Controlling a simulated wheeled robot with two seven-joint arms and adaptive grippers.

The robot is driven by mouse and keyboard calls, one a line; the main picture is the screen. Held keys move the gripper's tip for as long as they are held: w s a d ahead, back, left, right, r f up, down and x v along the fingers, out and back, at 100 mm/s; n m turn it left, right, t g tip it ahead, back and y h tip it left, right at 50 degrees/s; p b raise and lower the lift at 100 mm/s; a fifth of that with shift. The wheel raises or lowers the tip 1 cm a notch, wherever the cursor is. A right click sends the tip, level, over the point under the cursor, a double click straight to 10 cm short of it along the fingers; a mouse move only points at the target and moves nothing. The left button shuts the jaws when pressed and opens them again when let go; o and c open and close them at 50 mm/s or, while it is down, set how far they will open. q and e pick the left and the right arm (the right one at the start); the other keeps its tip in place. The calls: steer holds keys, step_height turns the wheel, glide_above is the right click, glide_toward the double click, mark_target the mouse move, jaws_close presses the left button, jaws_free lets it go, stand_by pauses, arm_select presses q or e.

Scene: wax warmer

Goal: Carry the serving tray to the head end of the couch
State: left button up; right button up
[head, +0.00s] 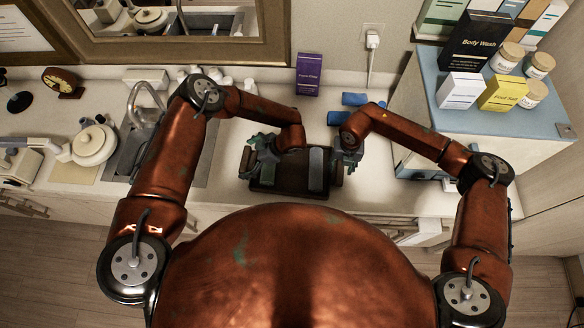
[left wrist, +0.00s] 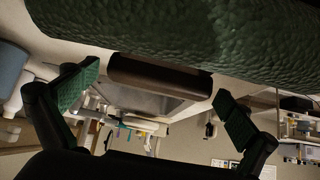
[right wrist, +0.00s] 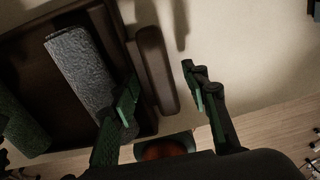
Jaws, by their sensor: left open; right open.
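The dark brown serving tray (head: 290,192) lies on the counter in front of me, partly hidden by my left gripper. It bears a rolled grey towel (head: 316,168) and a rolled green towel (right wrist: 20,122). My left gripper (head: 262,146) is open at the tray's left side. In the left wrist view, a dark tray handle (left wrist: 160,76) shows between its spread fingers, with green towel above. My right gripper (head: 347,152) is open at the right side. In the right wrist view, the right handle (right wrist: 158,72) lies between and beyond its fingers. Contact cannot be told. No couch shows.
A sink with a faucet (head: 146,108) is left of the tray. A purple box (head: 308,76) and blue items (head: 355,99) stand behind it. A blue-topped shelf unit (head: 540,122) with boxes and jars is at right. Wooden floor (head: 60,265) shows at front left.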

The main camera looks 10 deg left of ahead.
arm_select(q)
steer(key=shift+a+f, duration=0.1)
steer(key=shift+f, duration=0.05)
arm_select(e)
steer(key=shift+f, duration=0.2)
arm_select(q)
steer(key=c, duration=1.1)
arm_select(e)
steer(key=c, duration=1.1)
arm_select(q)
steer(key=c, duration=0.5)
arm_select(e)
jaws_close()
steer(key=shift+r, duration=0.1)
